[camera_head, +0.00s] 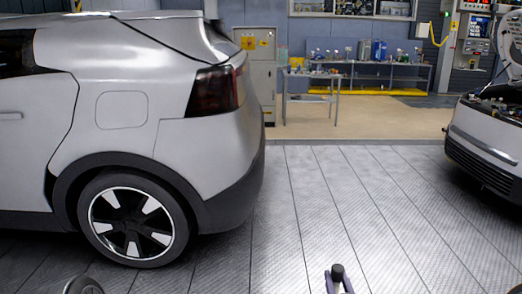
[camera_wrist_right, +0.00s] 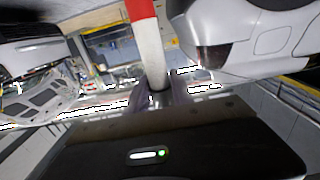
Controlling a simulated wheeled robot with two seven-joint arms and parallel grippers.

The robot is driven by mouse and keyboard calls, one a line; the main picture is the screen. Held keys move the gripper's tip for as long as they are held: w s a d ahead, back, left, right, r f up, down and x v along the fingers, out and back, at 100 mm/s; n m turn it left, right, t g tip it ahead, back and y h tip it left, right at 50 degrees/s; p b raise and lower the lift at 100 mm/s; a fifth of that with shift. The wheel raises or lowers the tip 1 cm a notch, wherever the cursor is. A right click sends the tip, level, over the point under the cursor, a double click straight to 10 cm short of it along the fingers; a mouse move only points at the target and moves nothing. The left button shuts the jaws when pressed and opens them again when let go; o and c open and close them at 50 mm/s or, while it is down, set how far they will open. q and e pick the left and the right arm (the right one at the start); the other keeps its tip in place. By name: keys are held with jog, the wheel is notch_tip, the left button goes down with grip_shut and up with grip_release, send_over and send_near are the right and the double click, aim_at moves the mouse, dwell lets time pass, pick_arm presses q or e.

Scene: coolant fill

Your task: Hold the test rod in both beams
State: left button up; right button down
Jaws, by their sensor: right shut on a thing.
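The test rod (camera_wrist_right: 150,55) shows in the right wrist view as a pale grey-white bar with a red section at the top edge of the picture. Its lower end is between the fingers of my right gripper (camera_wrist_right: 157,98), which is shut on it. In the head view my right gripper (camera_head: 339,283) is at the bottom edge, with a dark round end between its purple-grey fingers. I cannot tell there how the rod runs. No beams can be made out in either view.
A silver car (camera_head: 150,100) stands at the left. Another car with its hood raised (camera_head: 490,140) stands at the right edge. A grey cabinet (camera_head: 262,75) and a workbench (camera_head: 365,75) are at the back. The ribbed floor (camera_head: 340,190) between the cars is clear.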

jog(key=shift+a, duration=0.1)
notch_tip(320, 180, down, 18)
jog(key=b, duration=1.7)
jog(key=shift+r, duration=0.15)
jog(key=shift+b, duration=0.4)
